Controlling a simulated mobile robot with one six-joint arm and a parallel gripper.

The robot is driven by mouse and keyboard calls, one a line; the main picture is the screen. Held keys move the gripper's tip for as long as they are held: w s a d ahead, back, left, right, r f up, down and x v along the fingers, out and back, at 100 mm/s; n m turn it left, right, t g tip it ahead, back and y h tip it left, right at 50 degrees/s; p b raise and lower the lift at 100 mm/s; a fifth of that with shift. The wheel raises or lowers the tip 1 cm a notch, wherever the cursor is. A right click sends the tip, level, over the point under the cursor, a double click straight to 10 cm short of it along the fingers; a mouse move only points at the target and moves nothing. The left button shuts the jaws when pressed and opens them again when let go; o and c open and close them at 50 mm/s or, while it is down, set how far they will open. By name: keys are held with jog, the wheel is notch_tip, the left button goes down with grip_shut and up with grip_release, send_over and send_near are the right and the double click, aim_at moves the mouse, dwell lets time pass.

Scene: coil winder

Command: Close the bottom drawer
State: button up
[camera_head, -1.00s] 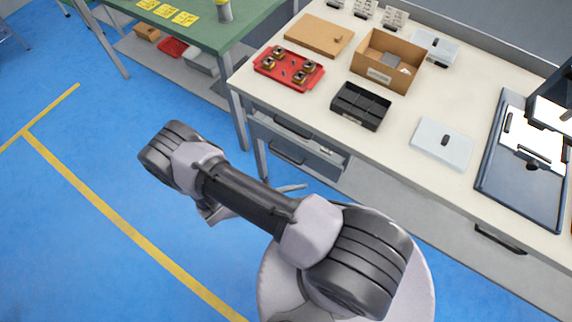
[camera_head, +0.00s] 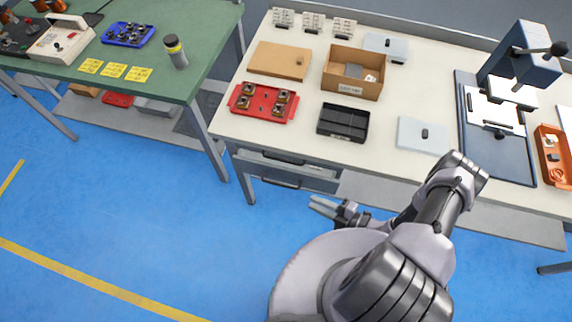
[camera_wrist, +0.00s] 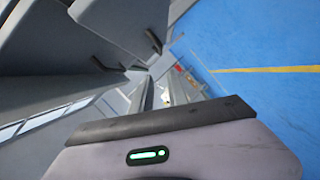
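The grey drawer unit hangs under the left end of the white table. In the head view, the bottom drawer (camera_head: 310,184) shows a dark bar handle below the upper drawer (camera_head: 318,169). In the wrist view, the drawer fronts fill the upper left, and the front nearer the floor (camera_wrist: 125,25) has a dark handle. It appears to stand out beyond its neighbour, but how far is unclear. My gripper (camera_head: 316,204) is in front of the unit, right of the bottom handle and apart from it, pointing left. Its fingers (camera_wrist: 167,90) are apart with nothing between them.
The white table (camera_head: 400,95) above carries a red tray (camera_head: 240,103), a cardboard box (camera_head: 352,88) and a black bin (camera_head: 343,122). A green table (camera_head: 150,83) stands to the left, its legs near the drawers. Blue floor (camera_head: 130,210) is clear at left.

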aim_at(277, 183)
jog(key=shift+m+t, duration=0.4)
jog(key=shift+m, duration=0.3)
jog(key=shift+d+f+b+x, duration=0.1)
jog(key=shift+f+b+x, duration=0.3)
jog(key=shift+x, duration=2.55)
jog(key=shift+d+f+b+x, duration=0.1)
jog(key=shift+b+x, duration=0.5)
jog(key=shift+x, duration=2.3)
jog(key=shift+f+b+x, duration=0.2)
jog(key=shift+b+x, duration=0.3)
jog(key=shift+x, duration=2.45)
grip_shut()
